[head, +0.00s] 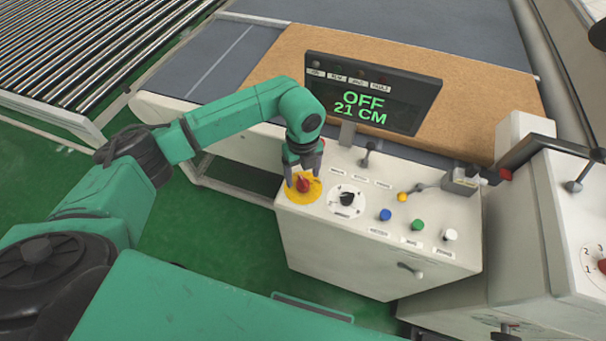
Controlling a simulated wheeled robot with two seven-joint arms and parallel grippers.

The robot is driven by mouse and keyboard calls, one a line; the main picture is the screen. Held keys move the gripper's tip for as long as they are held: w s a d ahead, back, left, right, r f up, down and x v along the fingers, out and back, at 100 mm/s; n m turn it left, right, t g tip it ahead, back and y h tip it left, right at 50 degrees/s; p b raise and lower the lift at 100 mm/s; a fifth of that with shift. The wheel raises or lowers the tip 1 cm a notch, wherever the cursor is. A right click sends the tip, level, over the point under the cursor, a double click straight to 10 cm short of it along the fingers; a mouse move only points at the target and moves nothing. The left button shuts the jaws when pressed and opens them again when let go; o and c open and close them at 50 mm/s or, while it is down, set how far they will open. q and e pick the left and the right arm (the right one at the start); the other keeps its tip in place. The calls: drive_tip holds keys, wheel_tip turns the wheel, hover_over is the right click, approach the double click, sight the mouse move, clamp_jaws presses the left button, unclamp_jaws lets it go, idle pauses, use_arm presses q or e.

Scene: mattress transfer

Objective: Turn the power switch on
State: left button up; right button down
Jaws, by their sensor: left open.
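The power switch (303,186) is a red knob on a yellow round plate at the left end of the white control box's top. The display (372,92) behind it reads "OFF" and "21 CM" in green. My left gripper (303,178) points down over the red knob, with its dark fingers apart on either side of it. Whether the fingers touch the knob cannot be told. My right gripper is not in view.
The white control box (375,265) also carries a black dial (347,199), blue (385,215), green (417,225) and white (450,235) buttons, and a small lever. A tan mattress (480,105) lies behind the display. A roller conveyor (90,50) stands at the upper left.

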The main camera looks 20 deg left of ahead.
sight(303, 180)
use_arm(q)
drive_tip(key=shift+f, duration=1.6)
clamp_jaws()
